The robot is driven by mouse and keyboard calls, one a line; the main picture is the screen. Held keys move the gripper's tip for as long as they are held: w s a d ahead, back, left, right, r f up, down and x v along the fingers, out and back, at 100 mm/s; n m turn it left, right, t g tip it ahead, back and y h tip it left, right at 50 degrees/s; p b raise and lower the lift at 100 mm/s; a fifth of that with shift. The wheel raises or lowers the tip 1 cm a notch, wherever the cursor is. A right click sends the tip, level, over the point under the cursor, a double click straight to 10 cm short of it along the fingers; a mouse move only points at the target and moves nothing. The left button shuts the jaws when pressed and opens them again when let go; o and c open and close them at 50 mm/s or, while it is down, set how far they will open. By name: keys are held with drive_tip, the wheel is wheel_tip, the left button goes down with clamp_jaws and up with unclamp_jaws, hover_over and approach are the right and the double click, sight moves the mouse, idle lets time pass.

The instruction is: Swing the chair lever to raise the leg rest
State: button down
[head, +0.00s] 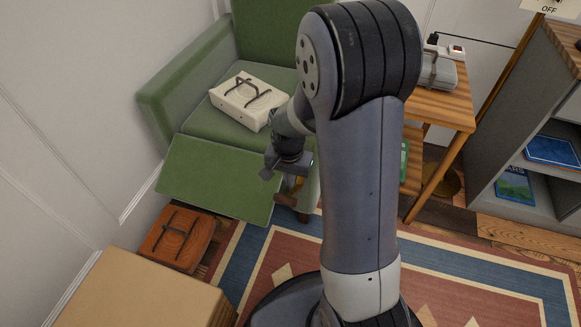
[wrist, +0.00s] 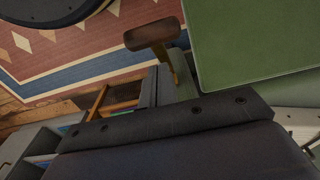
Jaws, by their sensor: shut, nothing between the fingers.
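The green armchair (head: 185,80) stands against the wall at the upper left in the head view. Its green leg rest (head: 220,180) sticks out from the seat front at a slant; a green panel that looks like it fills the upper right of the wrist view (wrist: 255,40). The lever, a brown wooden handle (head: 285,200) on a brass-coloured rod, is at the chair's right side, and its handle shows in the wrist view (wrist: 152,33). My gripper (head: 268,173) is shut and empty, just above the lever in the head view. I cannot tell whether it touches the lever. My arm hides part of the chair.
A white box (head: 247,98) with dark handles lies on the seat. A wooden box (head: 176,238) and a cardboard box (head: 140,290) stand near the leg rest. A wooden side table (head: 455,105) and a grey bookshelf (head: 480,165) are at the right.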

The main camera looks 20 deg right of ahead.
drive_tip(key=shift+s+a+f, duration=0.45)
drive_tip(key=shift+s+f, duration=0.15)
drive_tip(key=shift+f, duration=0.2)
